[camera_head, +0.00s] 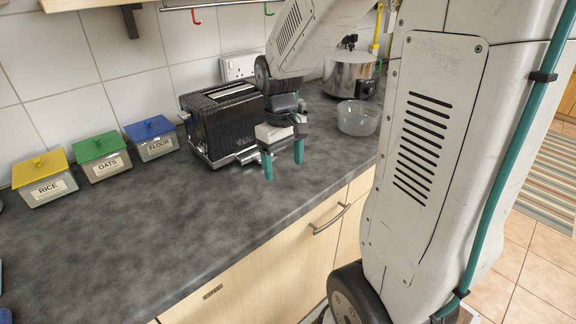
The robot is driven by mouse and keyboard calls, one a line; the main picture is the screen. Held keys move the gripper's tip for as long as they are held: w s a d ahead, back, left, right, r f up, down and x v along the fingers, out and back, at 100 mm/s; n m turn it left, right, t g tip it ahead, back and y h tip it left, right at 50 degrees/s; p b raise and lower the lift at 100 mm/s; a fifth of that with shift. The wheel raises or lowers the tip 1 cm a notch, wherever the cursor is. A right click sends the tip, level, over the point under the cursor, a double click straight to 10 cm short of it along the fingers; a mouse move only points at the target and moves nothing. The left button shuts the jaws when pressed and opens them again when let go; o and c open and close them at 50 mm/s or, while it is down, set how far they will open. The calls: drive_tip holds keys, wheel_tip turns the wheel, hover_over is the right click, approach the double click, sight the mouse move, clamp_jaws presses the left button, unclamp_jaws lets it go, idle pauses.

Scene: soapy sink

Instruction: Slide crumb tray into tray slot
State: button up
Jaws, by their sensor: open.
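A black ribbed toaster (212,132) stands on the dark worktop near the tiled wall. A thin silvery piece (247,155) shows low at its right end, beside my gripper; it looks like the crumb tray, partly out of the toaster's base, but I cannot tell how far in it sits. The tray slot itself is too small and hidden to make out. My gripper (283,164) is just right of the toaster, its two teal fingers pointing down and apart. Nothing shows between them. My wrist hides part of the toaster's right end.
Rice (47,190), oats (104,165) and flour (155,145) boxes stand left of the toaster along the wall. A clear bowl (357,120) and a metal cooker (349,76) stand to the right. The front worktop (150,235) is clear. A wall socket (239,66) is behind.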

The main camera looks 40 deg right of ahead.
drive_tip(key=shift+s+a+r, duration=0.1)
drive_tip(key=shift+s+a, duration=0.05)
drive_tip(key=shift+s, duration=0.45)
drive_tip(key=shift+s+a, duration=0.15)
drive_tip(key=shift+s, duration=0.45)
